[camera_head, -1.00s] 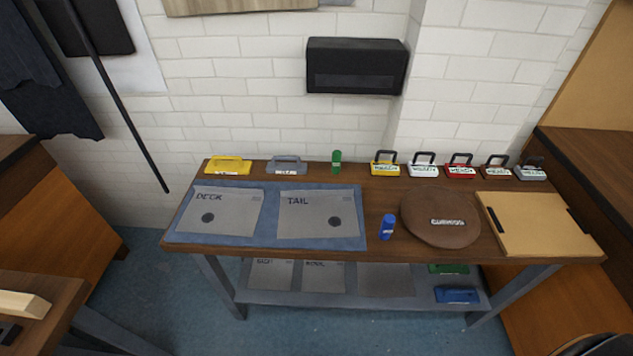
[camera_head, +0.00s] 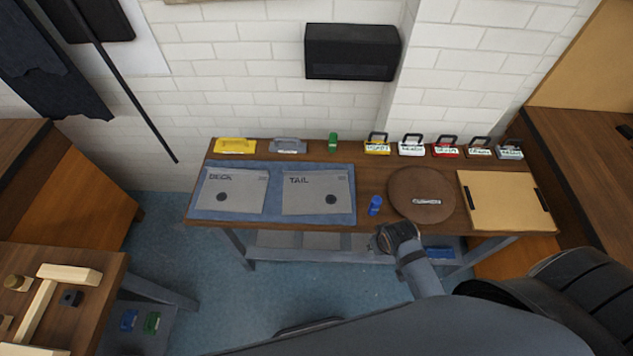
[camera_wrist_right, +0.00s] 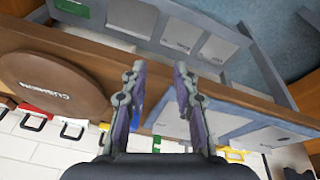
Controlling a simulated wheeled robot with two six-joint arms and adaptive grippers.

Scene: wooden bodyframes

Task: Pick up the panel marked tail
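The grey panel marked TAIL (camera_head: 318,192) lies flat on the right half of a blue mat (camera_head: 272,213) on the wooden table. It has a dark round spot near its lower middle. A similar panel marked DECK (camera_head: 236,190) lies to its left. My right gripper (camera_head: 395,238) shows at the table's front edge, right of the mat and apart from the panel. In the right wrist view, my right gripper (camera_wrist_right: 158,72) has its fingers apart with nothing held between them. The mat and panels are partly hidden behind its fingers there. My left gripper is not in view.
A blue bottle-like object (camera_head: 375,205) and a round brown cushion (camera_head: 421,195) stand right of the mat, then a tan board (camera_head: 505,200). Several tagged blocks line the back edge. A lower shelf (camera_head: 290,255) holds more panels. Another bench (camera_head: 90,310) is at left.

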